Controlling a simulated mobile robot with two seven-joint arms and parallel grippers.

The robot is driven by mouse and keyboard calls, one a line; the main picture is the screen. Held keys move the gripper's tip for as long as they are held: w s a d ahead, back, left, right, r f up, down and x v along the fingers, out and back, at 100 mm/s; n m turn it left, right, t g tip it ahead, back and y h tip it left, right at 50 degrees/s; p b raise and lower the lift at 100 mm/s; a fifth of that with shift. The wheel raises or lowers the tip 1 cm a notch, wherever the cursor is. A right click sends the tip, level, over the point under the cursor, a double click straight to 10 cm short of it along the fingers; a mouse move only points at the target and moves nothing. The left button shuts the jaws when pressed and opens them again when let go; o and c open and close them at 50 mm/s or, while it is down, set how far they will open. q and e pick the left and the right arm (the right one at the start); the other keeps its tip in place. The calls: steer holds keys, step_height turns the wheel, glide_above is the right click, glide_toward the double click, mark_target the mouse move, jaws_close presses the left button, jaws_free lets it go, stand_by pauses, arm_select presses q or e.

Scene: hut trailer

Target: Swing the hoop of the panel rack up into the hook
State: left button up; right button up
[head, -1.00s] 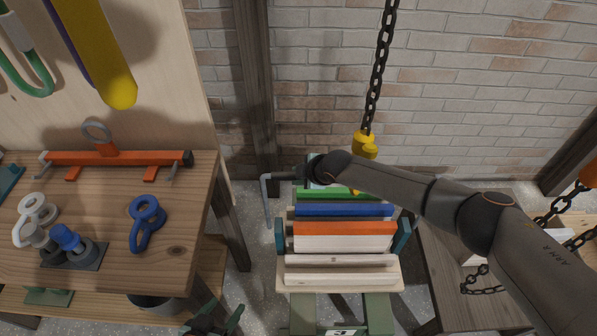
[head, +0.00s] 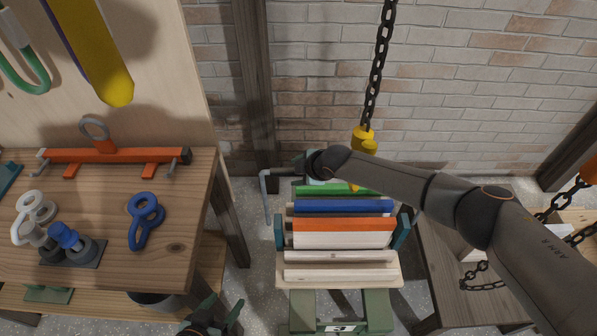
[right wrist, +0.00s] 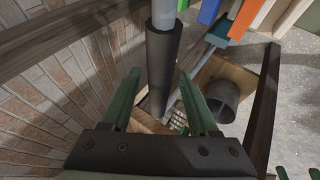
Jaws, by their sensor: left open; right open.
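The panel rack (head: 292,272) stands mid-floor in the head view, holding upright green, blue, orange and pale panels. Its grey hoop (head: 266,195) shows as a bent bar at the rack's far left. The hoop's dark sleeve (right wrist: 162,60) lies between the fingers of my right gripper (right wrist: 160,76), which is open in the right wrist view. The yellow hook (head: 362,136) hangs on a chain above the far end of the rack, partly behind my right arm. My left gripper (head: 224,303) is open and empty at the bottom, left of the rack.
A wooden bench (head: 185,215) at left carries an orange bar (head: 110,156), blue shackle (head: 145,215) and other hardware. A low dark bench (head: 432,262) with chain stands at right. A wooden post (head: 258,90) and brick wall are behind. Floor shows between bench and rack.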

steer(key=shift+r, duration=0.1)
steer(key=shift+s+d+r, duration=0.25)
steer(key=shift+s+r, duration=0.05)
steer(key=shift+r, duration=0.1)
steer(key=s+d+p, duration=0.2)
steer(key=s+d, duration=0.5)
steer(key=s, duration=0.2)
steer(key=shift+s, duration=0.3)
steer(key=shift+d, duration=0.15)
steer(key=s+d+r+p, duration=0.1)
steer(key=d+r, duration=0.1)
steer(key=r, duration=0.4)
steer(key=s+d+r+p, duration=0.1)
steer(key=d+r+p, duration=0.1)
steer(key=r, duration=0.5)
steer(key=shift+d, duration=0.75)
steer(key=shift+s+a, duration=0.1)
stand_by(0.5)
